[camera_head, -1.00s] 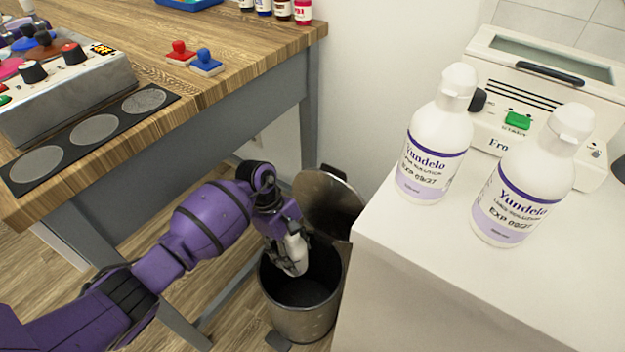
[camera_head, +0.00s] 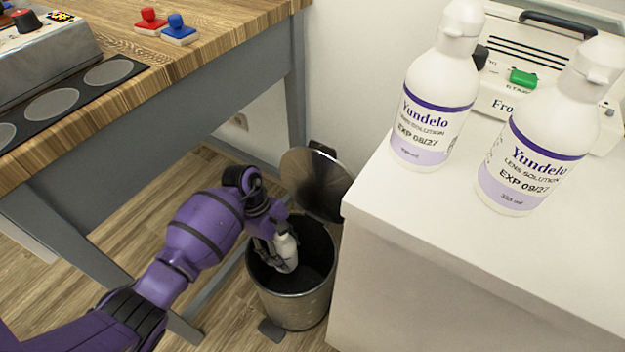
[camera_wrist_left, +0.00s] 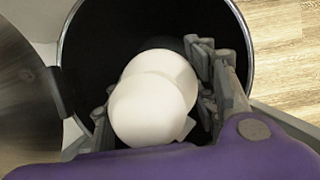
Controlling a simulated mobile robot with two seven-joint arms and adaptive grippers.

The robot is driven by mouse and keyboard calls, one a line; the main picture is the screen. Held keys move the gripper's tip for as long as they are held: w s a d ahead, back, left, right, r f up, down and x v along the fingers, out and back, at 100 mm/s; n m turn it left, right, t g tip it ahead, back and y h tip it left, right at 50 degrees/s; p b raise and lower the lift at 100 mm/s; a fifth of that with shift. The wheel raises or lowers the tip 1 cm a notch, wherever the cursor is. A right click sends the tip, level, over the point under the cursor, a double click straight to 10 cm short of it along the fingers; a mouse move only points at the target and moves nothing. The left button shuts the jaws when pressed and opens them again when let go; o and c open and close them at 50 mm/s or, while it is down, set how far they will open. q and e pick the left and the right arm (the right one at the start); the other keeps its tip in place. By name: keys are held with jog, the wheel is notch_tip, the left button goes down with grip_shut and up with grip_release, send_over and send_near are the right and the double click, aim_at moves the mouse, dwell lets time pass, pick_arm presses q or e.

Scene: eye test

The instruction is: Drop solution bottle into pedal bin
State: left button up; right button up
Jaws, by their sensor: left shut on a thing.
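The pedal bin (camera_head: 297,308) is a round metal bin on the floor with a dark inside. Its round lid (camera_head: 318,185) stands open behind the mouth. My left gripper (camera_head: 283,258) is at the bin's mouth, shut on a white solution bottle (camera_head: 287,250). In the left wrist view the bottle (camera_wrist_left: 150,105) shows as rounded white shapes between the grey fingers, with the dark bin opening (camera_wrist_left: 110,35) behind it. The held bottle's label is hidden. My right gripper is not in view.
Two labelled Yundelo lens solution bottles, one left (camera_head: 433,100) and one right (camera_head: 540,135), stand on the white counter (camera_head: 450,235) right of the bin. A device (camera_head: 515,85) is behind them. A wooden table (camera_head: 215,55) with two stamps stands at the left.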

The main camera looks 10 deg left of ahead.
pick_arm(q)
jog(key=shift+r, duration=0.1)
jog(key=o, duration=1.6)
jog(key=shift+c, duration=0.2)
jog(key=shift+o, duration=0.3)
jog(key=v, duration=0.7)
jog(key=shift+r, duration=0.3)
jog(key=shift+f, duration=0.1)
